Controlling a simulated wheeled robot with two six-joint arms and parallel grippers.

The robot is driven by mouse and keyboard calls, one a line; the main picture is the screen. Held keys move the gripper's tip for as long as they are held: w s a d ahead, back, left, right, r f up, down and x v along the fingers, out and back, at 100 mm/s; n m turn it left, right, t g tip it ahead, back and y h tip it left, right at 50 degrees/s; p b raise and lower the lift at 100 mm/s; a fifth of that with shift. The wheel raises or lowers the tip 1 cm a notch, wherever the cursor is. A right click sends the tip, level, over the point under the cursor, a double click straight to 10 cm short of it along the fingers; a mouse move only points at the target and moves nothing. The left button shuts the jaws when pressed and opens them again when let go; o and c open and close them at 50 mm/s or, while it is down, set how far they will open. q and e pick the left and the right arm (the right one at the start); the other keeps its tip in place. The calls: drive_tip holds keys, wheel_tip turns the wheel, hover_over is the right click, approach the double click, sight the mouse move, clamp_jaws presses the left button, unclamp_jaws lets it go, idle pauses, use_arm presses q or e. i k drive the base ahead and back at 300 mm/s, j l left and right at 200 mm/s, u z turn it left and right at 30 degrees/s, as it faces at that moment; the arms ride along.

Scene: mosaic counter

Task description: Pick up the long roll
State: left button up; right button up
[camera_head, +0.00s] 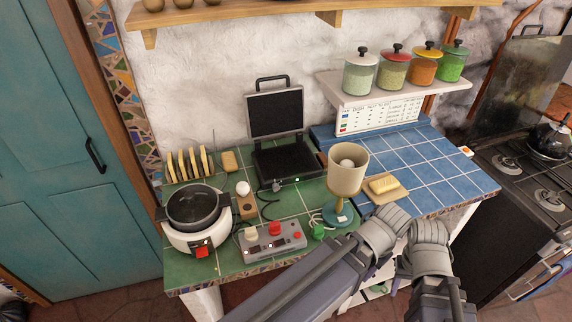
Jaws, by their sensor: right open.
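A pale yellow-tan roll (384,184) lies on a small wooden board (388,198) at the front of the blue tiled counter, just right of the lamp. It is the likeliest long roll, though its shape is small here. My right gripper (428,230) is open, at the counter's front edge, below and right of the roll and apart from it. My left gripper (393,219) is just below the board. Its fingers are hard to make out, so I cannot tell if it is open or shut.
A beige lamp (347,172) stands close left of the roll. An open black grill (284,155), a control box (274,243), a white cooker (197,240) and a rack of bread slices (189,164) fill the green counter. The blue tiles (432,174) right of the roll are mostly clear.

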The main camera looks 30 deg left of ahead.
sight(383, 185)
drive_tip(key=i+l+u, duration=0.1)
drive_tip(key=l+u, duration=0.3)
drive_tip(key=i+l+u, duration=0.1)
drive_tip(key=u, duration=0.3)
drive_tip(key=l+u, duration=0.4)
drive_tip(key=l, duration=2.2)
drive_tip(key=i+l, duration=0.1)
drive_tip(key=l, duration=0.65)
drive_tip(key=i, duration=0.4)
